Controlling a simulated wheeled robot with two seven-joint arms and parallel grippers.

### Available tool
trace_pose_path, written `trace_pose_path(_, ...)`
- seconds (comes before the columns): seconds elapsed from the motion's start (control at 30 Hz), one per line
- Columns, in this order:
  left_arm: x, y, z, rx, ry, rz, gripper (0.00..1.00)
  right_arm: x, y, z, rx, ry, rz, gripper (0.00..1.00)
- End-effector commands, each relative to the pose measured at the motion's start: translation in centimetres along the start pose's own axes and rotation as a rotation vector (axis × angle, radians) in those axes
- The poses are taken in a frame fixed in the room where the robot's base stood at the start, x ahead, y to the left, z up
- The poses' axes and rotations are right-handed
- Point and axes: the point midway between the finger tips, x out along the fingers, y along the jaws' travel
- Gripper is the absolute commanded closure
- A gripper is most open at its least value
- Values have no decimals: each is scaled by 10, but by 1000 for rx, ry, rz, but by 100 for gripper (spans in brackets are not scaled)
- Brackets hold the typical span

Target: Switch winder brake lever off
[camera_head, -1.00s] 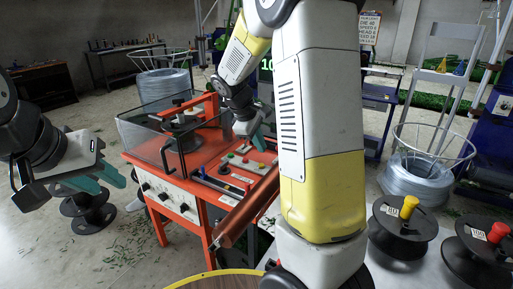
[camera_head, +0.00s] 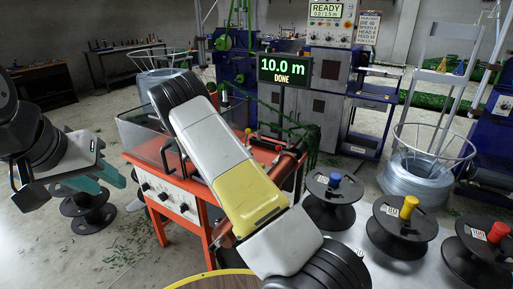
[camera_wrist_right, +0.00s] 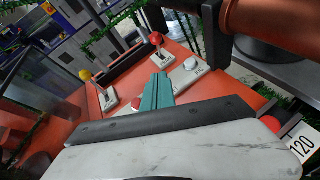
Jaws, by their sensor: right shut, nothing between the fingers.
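My left gripper (camera_head: 105,182) is open and empty, left of the winder.
A display (camera_head: 285,69) reads 10.0 m DONE. A red button (camera_wrist_right: 135,105) and a white knob (camera_wrist_right: 191,64) are near my right fingers. A copper-coloured roller (camera_wrist_right: 270,22) crosses the upper right. Spools with blue, yellow (camera_head: 403,222) and red knobs stand at the right.

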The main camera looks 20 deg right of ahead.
Motion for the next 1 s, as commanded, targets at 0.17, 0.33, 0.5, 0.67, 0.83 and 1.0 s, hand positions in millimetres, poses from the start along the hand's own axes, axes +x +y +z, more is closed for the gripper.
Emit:
trace_pose_path(0.17,0,0,0,0,0,0,64,0,0,0,2,2,-1,100)
trace_pose_path(0.33,0,0,0,0,0,0,64,9,-1,0,2,2,-3,100)
trace_pose_path(0.5,0,0,0,0,0,0,64,37,-2,0,3,1,-5,100)
trace_pose_path(0.67,0,0,0,0,0,0,64,73,-2,0,3,2,-5,100)
trace_pose_path(0.83,0,0,0,0,0,0,64,106,-2,2,4,2,-4,100)
trace_pose_path(1.0,0,0,0,0,0,0,64,121,-1,20,5,3,-2,100)
